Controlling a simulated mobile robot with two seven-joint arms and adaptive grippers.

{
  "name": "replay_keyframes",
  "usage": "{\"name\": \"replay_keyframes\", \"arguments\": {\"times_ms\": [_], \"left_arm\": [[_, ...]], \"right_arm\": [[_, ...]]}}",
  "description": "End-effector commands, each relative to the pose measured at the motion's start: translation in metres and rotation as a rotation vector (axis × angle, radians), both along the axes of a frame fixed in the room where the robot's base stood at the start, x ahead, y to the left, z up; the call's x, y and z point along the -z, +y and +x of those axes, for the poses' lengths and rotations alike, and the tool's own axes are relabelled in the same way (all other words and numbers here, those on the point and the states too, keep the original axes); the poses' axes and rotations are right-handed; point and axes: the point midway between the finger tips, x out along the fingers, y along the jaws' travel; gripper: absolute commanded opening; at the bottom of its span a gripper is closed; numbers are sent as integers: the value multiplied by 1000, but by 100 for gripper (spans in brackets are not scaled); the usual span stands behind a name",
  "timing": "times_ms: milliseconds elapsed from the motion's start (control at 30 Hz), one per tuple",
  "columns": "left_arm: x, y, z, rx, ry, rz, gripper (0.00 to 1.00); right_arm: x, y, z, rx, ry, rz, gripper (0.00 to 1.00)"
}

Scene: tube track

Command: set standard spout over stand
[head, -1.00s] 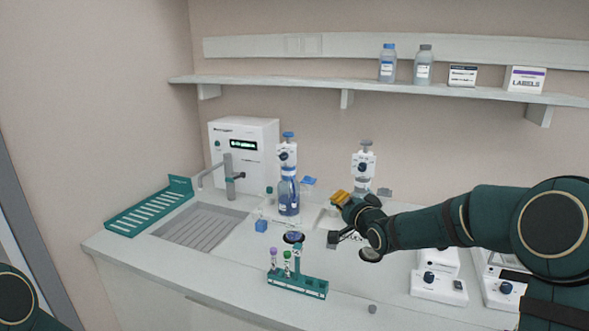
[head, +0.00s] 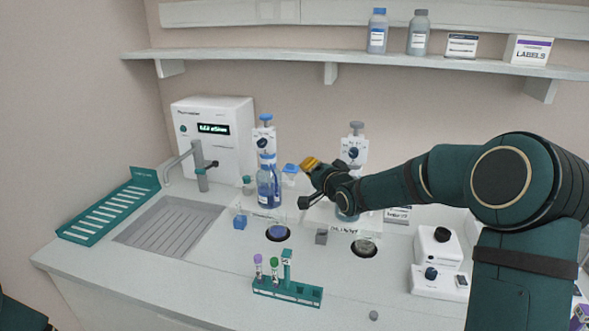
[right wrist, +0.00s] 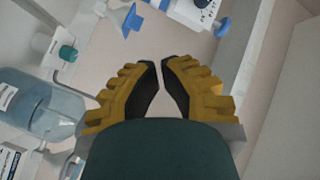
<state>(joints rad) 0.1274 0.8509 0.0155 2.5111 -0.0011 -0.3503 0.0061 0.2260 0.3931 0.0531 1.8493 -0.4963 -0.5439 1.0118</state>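The grey-knobbed dispenser (head: 354,150) stands at the back right, its bottle partly hidden by my right arm; its spout is hidden too. A second, blue-knobbed dispenser (head: 264,140) sits on a bottle of blue liquid (head: 269,187), with a blue piece (head: 291,168) at its right side. I cannot tell which part is the stand. My right gripper (head: 308,163) is raised between the dispensers. In the right wrist view its fingers (right wrist: 161,64) nearly meet, with nothing between them. My left gripper is out of view.
A green tube rack (head: 288,293) is in front. A sink (head: 170,228) is left and a white device (head: 436,262) right. A shelf (head: 240,55) runs behind.

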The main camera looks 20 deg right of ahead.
Motion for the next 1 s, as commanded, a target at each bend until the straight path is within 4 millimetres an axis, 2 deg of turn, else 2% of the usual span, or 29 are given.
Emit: {"name": "replay_keyframes", "arguments": {"times_ms": [567, 700, 1000], "left_arm": [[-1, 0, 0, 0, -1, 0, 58], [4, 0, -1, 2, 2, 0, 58], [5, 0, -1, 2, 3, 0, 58]], "right_arm": [[15, 15, 96, -2, 1, -1, 0], [27, 35, 94, -5, 2, -2, 0], [36, 46, 94, -1, 2, -1, 0]]}}
